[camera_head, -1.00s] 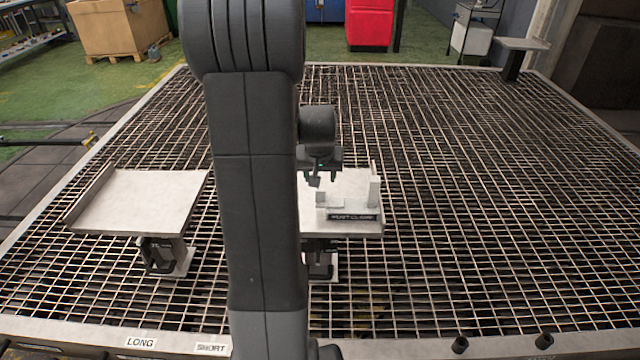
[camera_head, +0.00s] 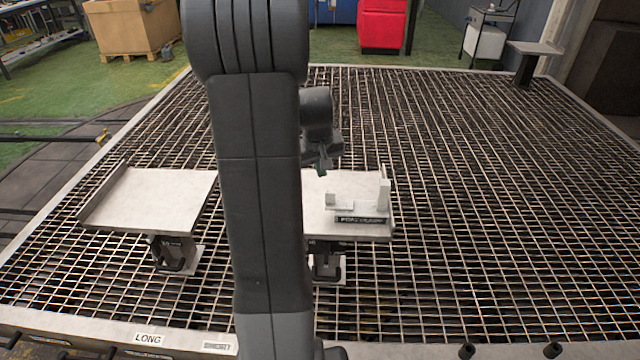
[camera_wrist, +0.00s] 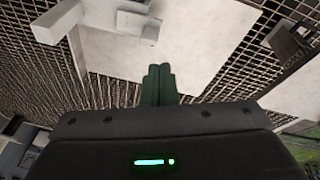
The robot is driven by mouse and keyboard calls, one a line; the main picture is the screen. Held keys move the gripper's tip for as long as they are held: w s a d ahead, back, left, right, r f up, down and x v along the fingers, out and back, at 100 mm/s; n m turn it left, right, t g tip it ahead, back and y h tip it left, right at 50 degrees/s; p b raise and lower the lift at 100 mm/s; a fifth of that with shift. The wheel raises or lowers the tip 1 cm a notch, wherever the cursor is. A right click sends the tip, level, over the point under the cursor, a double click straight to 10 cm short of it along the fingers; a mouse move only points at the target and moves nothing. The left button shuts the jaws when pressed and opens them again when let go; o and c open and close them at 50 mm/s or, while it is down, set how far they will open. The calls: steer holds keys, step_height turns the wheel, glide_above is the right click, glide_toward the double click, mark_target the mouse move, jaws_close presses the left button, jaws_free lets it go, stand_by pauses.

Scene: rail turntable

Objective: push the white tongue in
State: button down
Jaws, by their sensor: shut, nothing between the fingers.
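The clamp fixture stands on the right-hand pale plate (camera_head: 318,222), with a dark lettered label (camera_head: 360,219) on its front. It has a taller white post (camera_head: 384,193) at the right and a low white piece with a short upright end (camera_head: 331,200) at the left, which looks like the white tongue. In the wrist view the post (camera_wrist: 56,22) and the short end (camera_wrist: 151,30) show at top left. My gripper (camera_head: 322,172) is above the plate's back part, left of the fixture and apart from it. Its dark green fingers (camera_wrist: 159,72) are shut and empty.
A second pale plate (camera_head: 150,200) with a raised left edge stands at the left. Both plates sit on supports above a metal grating (camera_head: 470,200). My arm hides the gap between them. A small raised stand (camera_head: 535,48) is at the far right corner.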

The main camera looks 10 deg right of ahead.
mark_target(339, 200)
steer(key=w+a+f+n+g+h+p, duration=0.1)
steer(key=w+a+f+n+g+h, duration=0.2)
steer(key=w+a+n, duration=0.8)
steer(key=s+d+f+n, duration=0.1)
steer(key=s+d+f, duration=0.1)
steer(key=s+d+f+n, duration=0.1)
steer(key=d+f, duration=0.1)
steer(key=f, duration=0.1)
steer(key=s+d+f+n+g, duration=0.1)
steer(key=s+d+f, duration=0.1)
steer(key=shift+s+d+f, duration=0.2)
steer(key=shift+s+d, duration=0.1)
steer(key=shift+d, duration=0.05)
steer(key=d, duration=0.1)
steer(key=s+d+p, duration=0.1)
steer(key=d, duration=0.1)
steer(key=shift+d+f, duration=0.1)
steer(key=shift+f, duration=0.1)
steer(key=shift+d, duration=0.45)
steer(key=shift+s+d, duration=0.2)
steer(key=shift+d, duration=0.3)
steer(key=shift+s+d, duration=0.15)
steer(key=shift+d, duration=0.35)
